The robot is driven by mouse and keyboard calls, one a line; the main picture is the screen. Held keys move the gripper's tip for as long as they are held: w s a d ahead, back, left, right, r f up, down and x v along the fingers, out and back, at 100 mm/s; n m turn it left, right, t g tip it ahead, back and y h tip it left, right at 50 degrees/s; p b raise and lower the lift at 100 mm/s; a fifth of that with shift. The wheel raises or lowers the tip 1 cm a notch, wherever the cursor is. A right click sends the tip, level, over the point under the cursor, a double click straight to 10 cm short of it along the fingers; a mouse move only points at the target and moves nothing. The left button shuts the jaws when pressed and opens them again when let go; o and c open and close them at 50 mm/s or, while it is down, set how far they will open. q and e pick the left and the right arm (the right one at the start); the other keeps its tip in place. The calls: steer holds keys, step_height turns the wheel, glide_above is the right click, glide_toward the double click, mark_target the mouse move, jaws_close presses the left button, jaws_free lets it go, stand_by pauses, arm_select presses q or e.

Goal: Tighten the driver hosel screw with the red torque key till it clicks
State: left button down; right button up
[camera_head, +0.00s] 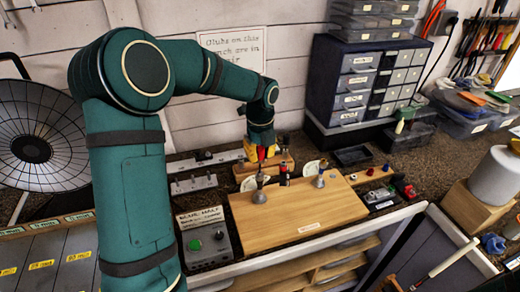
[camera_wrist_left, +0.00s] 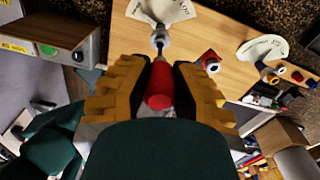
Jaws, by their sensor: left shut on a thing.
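In the head view my left gripper (camera_head: 267,150) comes down over the back edge of the wooden board (camera_head: 300,212). In the left wrist view its yellow fingers (camera_wrist_left: 160,85) are shut on the red torque key (camera_wrist_left: 158,88). The key's thin shaft points at a grey hosel-like fitting (camera_wrist_left: 160,38) on the board; I cannot tell whether the tip is seated in the screw. The same fitting shows in the head view (camera_head: 259,196), and a second grey one (camera_head: 320,180) stands to its right. My right gripper is not in view.
A grey control box with a green button (camera_head: 195,244) is left of the board. Small red and black parts (camera_head: 404,188) lie to its right. A drawer cabinet (camera_head: 350,80) stands behind. The board's front middle is bare.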

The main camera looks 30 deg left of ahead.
arm_select(q)
steer(key=shift+f+m+p, duration=0.1)
steer(key=shift+m+p, duration=0.35)
steer(key=shift+m, duration=0.65)
steer(key=c, duration=1.1)
jaws_free()
steer(key=n, duration=1.2)
steer(key=shift+n, duration=0.4)
steer(key=n, duration=0.4)
steer(key=shift+b, duration=0.35)
